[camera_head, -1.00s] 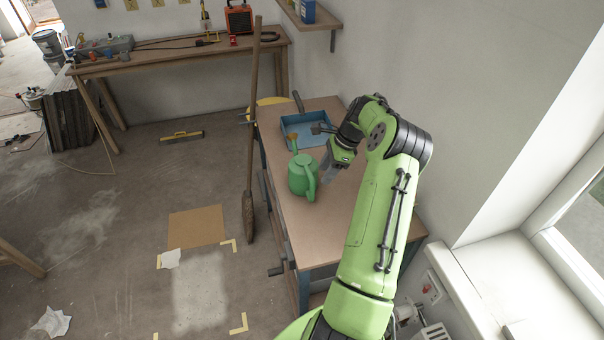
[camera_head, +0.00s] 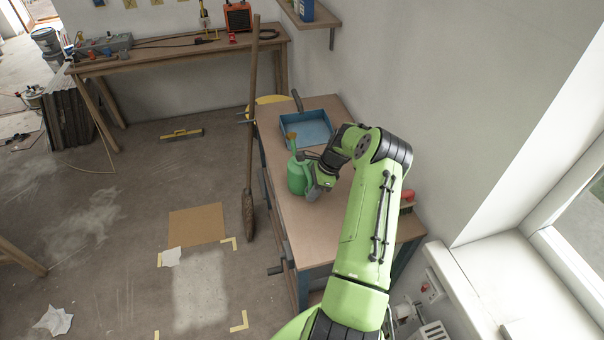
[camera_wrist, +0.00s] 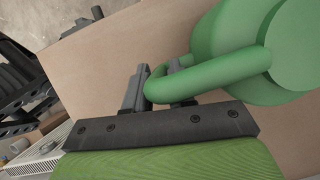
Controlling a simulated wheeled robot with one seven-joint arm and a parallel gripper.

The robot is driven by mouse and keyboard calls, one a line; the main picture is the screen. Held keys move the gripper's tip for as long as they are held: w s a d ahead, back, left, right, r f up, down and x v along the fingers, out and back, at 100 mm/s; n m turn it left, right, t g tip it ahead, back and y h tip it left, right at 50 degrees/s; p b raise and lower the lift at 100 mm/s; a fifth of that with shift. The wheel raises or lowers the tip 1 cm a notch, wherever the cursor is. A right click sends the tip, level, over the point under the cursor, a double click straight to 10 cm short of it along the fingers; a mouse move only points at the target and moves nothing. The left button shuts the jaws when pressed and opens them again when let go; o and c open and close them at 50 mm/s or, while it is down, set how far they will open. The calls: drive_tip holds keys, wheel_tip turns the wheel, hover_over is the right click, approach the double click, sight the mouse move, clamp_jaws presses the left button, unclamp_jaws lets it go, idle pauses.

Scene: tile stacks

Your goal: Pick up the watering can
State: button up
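The green watering can (camera_head: 296,180) stands upright on the wooden workbench (camera_head: 315,236), in front of the blue tray. Its body (camera_wrist: 225,30) and looped handle (camera_wrist: 215,72) fill the upper right of the wrist view. My gripper (camera_head: 314,188) is at the can's right side, by the handle, and partly hides the can in the head view. In the wrist view my gripper's two fingers (camera_wrist: 160,85) stand close together on either side of the handle's bend. The handle fills the narrow gap between them, and the fingers appear shut on it.
A blue tray (camera_head: 325,138) lies on the bench behind the can. A long-handled shovel (camera_head: 249,150) leans at the bench's left edge. The wall (camera_head: 420,80) rises along the bench's right side. The bench top in front of the can is clear.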

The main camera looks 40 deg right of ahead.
clamp_jaws()
drive_tip(key=shift+r, duration=0.1)
drive_tip(key=shift+d, duration=0.1)
